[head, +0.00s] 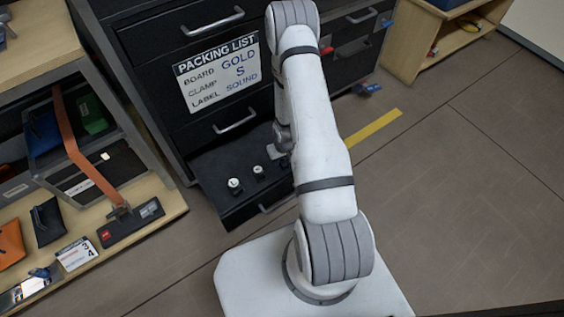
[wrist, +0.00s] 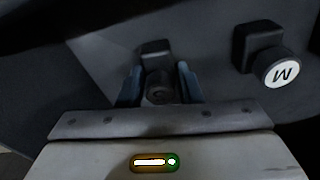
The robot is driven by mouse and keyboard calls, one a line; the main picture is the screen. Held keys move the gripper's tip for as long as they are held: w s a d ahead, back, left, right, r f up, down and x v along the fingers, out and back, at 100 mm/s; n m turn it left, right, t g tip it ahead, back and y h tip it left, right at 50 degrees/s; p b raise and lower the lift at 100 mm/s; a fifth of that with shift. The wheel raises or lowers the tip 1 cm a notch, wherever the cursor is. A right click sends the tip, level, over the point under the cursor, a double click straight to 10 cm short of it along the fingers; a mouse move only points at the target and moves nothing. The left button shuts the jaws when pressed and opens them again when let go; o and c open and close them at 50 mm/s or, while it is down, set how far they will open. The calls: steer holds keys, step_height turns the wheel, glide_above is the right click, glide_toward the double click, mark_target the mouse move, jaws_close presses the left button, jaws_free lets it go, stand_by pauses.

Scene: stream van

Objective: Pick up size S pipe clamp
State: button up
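In the wrist view a small dark clamp (wrist: 158,86) stands between the two blue fingertips of my gripper (wrist: 160,80). Narrow gaps seem to show on both sides of it, so the fingers look open around it. Its label is too dark to read. The clamp marked M (wrist: 281,72) stands to the right, apart from the fingers. In the head view the M clamp (head: 257,170) and a clamp with a white top (head: 234,184) stand in the open bottom drawer (head: 215,205). My arm hides the drawer's right part.
The packing list (head: 218,74) on the black cabinet reads Board Gold, Clamp S, Label Sound. A wooden shelf unit (head: 165,215) stands close on the left. A blue object (head: 368,88) lies by the cabinet on the right. The floor at right is clear.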

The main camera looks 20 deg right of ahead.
steer(key=c, duration=0.6)
